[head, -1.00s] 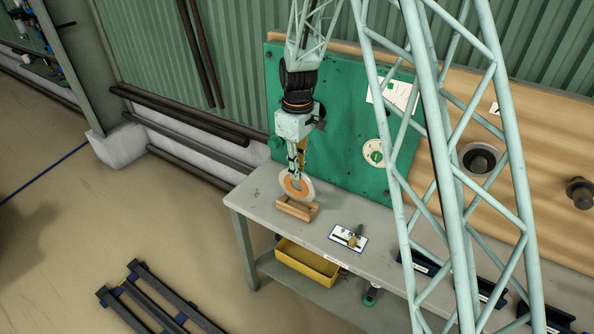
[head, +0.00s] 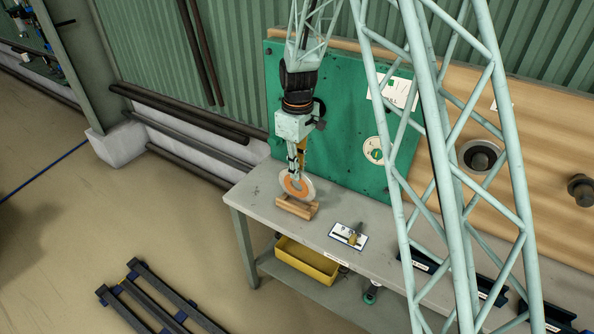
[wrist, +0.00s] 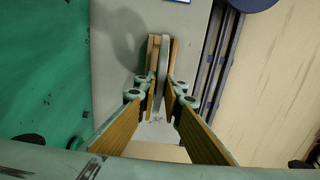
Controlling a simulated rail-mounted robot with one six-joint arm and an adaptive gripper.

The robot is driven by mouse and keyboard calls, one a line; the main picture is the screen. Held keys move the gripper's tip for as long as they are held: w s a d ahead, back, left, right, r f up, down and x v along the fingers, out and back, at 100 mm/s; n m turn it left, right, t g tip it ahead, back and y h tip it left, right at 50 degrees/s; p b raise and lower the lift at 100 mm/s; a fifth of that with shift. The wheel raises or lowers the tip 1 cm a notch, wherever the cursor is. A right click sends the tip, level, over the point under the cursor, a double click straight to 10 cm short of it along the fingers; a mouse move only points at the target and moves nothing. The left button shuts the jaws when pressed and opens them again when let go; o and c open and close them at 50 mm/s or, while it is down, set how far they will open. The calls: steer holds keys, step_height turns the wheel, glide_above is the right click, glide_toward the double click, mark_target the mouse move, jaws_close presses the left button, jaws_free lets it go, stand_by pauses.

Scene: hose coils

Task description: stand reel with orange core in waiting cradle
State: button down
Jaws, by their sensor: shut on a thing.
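The reel with the orange core (head: 295,186) is a pale disc with an orange middle, standing on edge at the wooden cradle (head: 297,207) on the grey bench. My gripper (head: 294,174) is above it, pointing down, shut on the reel's upper part. In the wrist view the reel (wrist: 163,65) shows edge-on as a thin pale band between the two fingers (wrist: 162,100). The cradle (wrist: 153,50) lies beneath it, with wood showing on both sides of the reel. Whether the reel's lower edge rests fully in the cradle is hard to tell.
The grey bench (head: 255,190) has a green board (head: 345,110) behind it. A white card with a small tool (head: 349,235) lies right of the cradle. A yellow bin (head: 307,262) sits on the lower shelf. My lattice column crosses the right side.

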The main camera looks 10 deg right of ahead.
steer(key=shift+f+b, duration=0.95)
steer(key=shift+f, duration=0.7)
stand_by(1.3)
steer(key=c, duration=2.7)
jaws_free()
steer(key=shift+o, duration=0.5)
steer(key=shift+r+p, duration=1.65)
steer(key=shift+r, duration=2)
